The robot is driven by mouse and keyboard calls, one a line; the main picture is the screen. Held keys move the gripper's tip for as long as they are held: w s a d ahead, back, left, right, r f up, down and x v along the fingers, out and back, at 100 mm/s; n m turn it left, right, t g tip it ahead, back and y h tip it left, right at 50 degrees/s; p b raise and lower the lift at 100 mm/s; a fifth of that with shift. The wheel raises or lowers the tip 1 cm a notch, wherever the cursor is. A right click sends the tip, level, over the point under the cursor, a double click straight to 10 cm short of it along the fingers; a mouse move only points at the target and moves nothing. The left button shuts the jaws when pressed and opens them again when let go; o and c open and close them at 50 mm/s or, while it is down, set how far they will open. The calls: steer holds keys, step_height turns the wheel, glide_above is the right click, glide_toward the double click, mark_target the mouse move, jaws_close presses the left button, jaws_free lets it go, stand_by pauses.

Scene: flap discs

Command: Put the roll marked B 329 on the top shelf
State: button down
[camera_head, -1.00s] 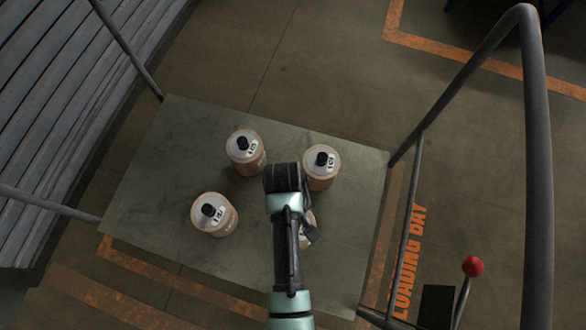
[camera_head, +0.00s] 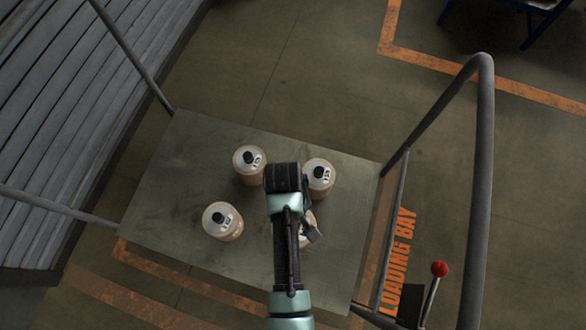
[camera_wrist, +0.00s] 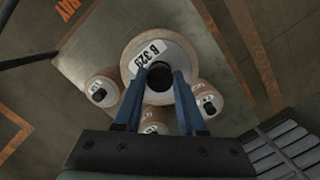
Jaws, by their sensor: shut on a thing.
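The roll marked B 329 (camera_wrist: 148,52) is tan with a white label and a black knob on top. In the wrist view it is large and close. My gripper (camera_wrist: 158,82) is shut on its black knob, one blue finger on each side. In the head view my arm hides most of the gripper, and a pale part of the held roll (camera_head: 307,229) shows beside it. Three similar rolls stand upright on the grey deck (camera_head: 168,190): one at back left (camera_head: 240,167), one at right (camera_head: 318,183) and one at front left (camera_head: 222,227). No top shelf is clearly recognisable.
Metal rails enclose the deck, with a tall bent handle (camera_head: 484,150) at right. A red-knobbed lever (camera_head: 439,269) stands near it. A grey slatted structure (camera_head: 60,120) fills the left. A blue-framed object (camera_head: 530,15) is at top right. Open floor lies behind the deck.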

step_height(320, 180, up, 21)
steer(key=p, duration=2.2)
steer(key=shift+w+r, duration=0.15)
